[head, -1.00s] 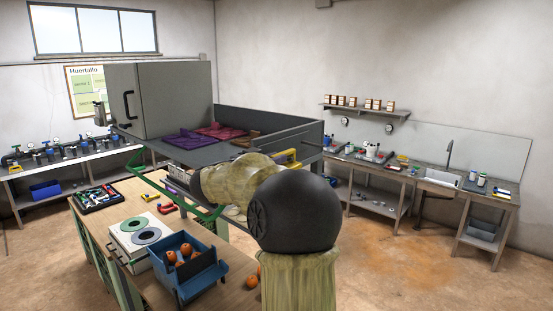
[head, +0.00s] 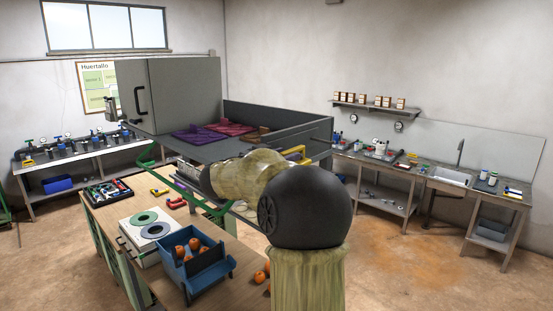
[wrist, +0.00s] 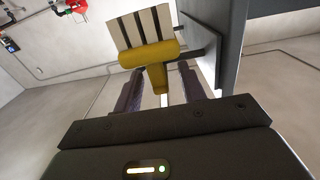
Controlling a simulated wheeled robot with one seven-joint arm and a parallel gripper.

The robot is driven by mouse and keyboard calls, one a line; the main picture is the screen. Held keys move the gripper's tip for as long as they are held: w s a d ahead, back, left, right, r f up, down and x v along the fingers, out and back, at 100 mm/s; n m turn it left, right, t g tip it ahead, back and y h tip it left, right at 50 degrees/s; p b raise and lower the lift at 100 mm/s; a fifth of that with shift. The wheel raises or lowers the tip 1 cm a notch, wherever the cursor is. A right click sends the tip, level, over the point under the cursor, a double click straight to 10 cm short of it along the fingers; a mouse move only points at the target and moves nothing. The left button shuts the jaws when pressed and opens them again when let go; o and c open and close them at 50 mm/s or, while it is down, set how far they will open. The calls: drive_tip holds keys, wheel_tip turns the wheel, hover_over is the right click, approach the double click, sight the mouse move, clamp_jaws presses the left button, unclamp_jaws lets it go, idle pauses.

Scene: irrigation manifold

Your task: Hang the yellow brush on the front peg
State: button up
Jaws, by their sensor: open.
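The yellow brush (wrist: 152,54), with light and dark striped bristles, shows in the wrist view, its short handle pointing down between my fingers. My gripper (wrist: 160,76) is open, with one dark finger on each side of the handle. A dark rod, like a peg (wrist: 180,51), juts from a grey panel (wrist: 232,40) and runs behind or beside the brush head. I cannot tell whether the brush rests on it.
A grey cabinet with a shelf (head: 205,150) holding purple and red cloths stands beyond my arm. A wooden workbench (head: 110,212) carries a blue bin (head: 190,262) of orange fruit and a tool tray (head: 108,192). Open floor lies to the right.

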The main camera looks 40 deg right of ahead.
drive_tip(key=shift+a+f+b, duration=0.15)
drive_tip(key=shift+a+b, duration=0.3)
drive_tip(key=shift+a, duration=0.15)
drive_tip(key=s+a+b, duration=0.1)
drive_tip(key=a+b, duration=0.6)
drive_tip(key=a, duration=0.9)
drive_tip(key=shift+s, duration=0.25)
drive_tip(key=shift+a, duration=0.1)
